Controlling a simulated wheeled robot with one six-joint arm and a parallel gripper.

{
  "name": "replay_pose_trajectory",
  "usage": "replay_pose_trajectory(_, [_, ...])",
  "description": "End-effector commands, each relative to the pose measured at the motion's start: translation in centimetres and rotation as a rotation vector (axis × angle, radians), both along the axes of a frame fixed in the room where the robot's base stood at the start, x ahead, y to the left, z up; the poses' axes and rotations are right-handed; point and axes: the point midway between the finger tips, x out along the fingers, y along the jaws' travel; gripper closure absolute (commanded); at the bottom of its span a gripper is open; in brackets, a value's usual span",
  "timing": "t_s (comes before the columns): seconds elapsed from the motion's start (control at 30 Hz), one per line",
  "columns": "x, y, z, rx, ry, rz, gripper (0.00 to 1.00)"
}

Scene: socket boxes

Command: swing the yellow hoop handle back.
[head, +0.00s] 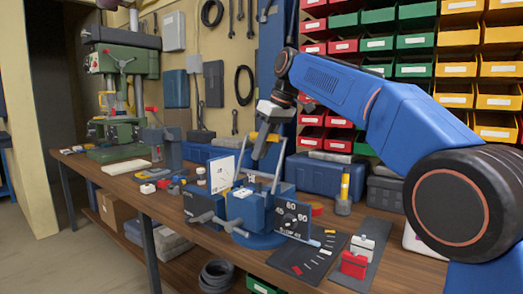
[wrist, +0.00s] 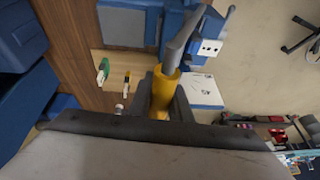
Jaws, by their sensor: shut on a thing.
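The yellow hoop handle (head: 274,138) shows at both sides of my gripper (head: 262,150). Its pale metal side bars run down to a blue box (head: 255,210) on the workbench. The hoop stands roughly upright over the box. My gripper points down and is shut around the yellow grip. In the wrist view, the yellow grip (wrist: 166,88) lies between my two dark fingers, with a grey bar leading from its end. Part of the grip is hidden by the fingers.
The wooden workbench (head: 130,190) holds a dial panel (head: 292,220), a dark mat with small parts (head: 308,258), a red block (head: 354,265) and a yellow-topped tool (head: 344,190). A blue toolbox (head: 325,180) stands behind. A green drill press (head: 120,85) is at left.

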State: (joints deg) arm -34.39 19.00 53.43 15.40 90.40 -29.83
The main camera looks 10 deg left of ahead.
Motion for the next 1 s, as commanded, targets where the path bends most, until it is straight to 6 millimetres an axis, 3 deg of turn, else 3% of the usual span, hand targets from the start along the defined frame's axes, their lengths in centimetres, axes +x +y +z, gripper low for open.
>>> replay_pose_trajectory(0.73, [-0.05,0.03,-0.11,-0.002,0.003,0.001,1.0])
replay_pose_trajectory(0.77, [-0.05,0.03,-0.11,-0.002,0.003,0.001,0.8])
replay_pose_trajectory(0.83, [-0.05,0.04,-0.11,-0.002,0.003,0.001,0.64])
replay_pose_trajectory(1.0, [-0.04,0.02,-0.06,-0.001,0.001,0.0,0.64])
